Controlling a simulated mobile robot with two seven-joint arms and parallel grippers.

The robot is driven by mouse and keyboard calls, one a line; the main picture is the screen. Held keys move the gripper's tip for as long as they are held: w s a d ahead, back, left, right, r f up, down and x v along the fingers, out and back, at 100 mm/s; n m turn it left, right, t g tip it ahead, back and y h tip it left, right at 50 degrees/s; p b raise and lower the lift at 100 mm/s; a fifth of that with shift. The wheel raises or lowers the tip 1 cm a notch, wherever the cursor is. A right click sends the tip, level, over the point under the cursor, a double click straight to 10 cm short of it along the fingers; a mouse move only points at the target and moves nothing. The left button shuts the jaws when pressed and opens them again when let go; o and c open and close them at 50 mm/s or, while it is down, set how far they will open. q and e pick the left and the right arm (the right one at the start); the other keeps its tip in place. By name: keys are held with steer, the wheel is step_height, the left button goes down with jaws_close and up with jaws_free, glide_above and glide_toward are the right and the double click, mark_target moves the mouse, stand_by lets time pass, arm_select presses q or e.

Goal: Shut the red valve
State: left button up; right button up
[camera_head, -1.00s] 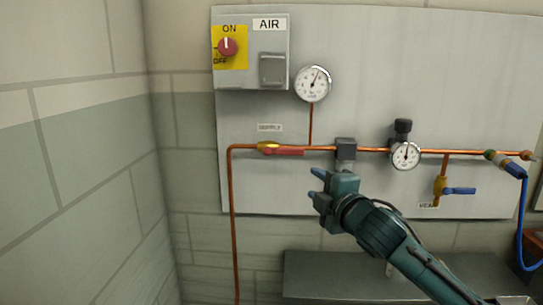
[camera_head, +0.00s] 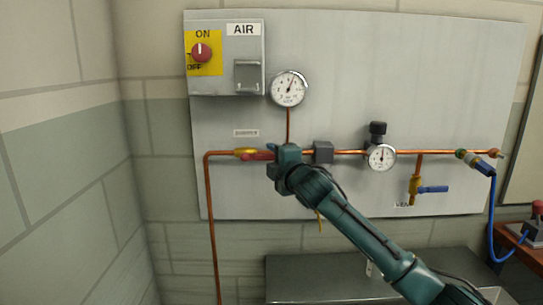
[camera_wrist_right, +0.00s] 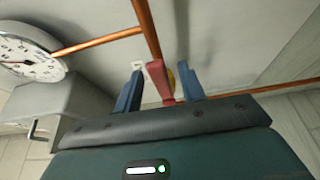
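The red valve has a red lever handle (camera_head: 261,157) on a yellow body (camera_head: 244,152), on the copper pipe at the left of the panel. The handle lies along the horizontal pipe, pointing right. My right gripper (camera_head: 274,162) is at the handle's free end and hides part of it. In the right wrist view, the red handle (camera_wrist_right: 161,80) sits between the two blue fingers of my right gripper (camera_wrist_right: 160,88). The fingers are apart, with a clear gap beside the handle on the left. The yellow body (camera_wrist_right: 183,73) is partly hidden behind the right finger. My left gripper is out of view.
An AIR switch box (camera_head: 225,55) and a round gauge (camera_head: 288,89) are above the valve. A grey block (camera_head: 323,152), a second gauge (camera_head: 381,157) and a blue-handled valve (camera_head: 431,189) are to the right. A dark bench (camera_head: 330,279) stands below.

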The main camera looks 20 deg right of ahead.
steer(key=shift+w+a, duration=0.1)
steer(key=shift+w, duration=0.55)
jaws_close()
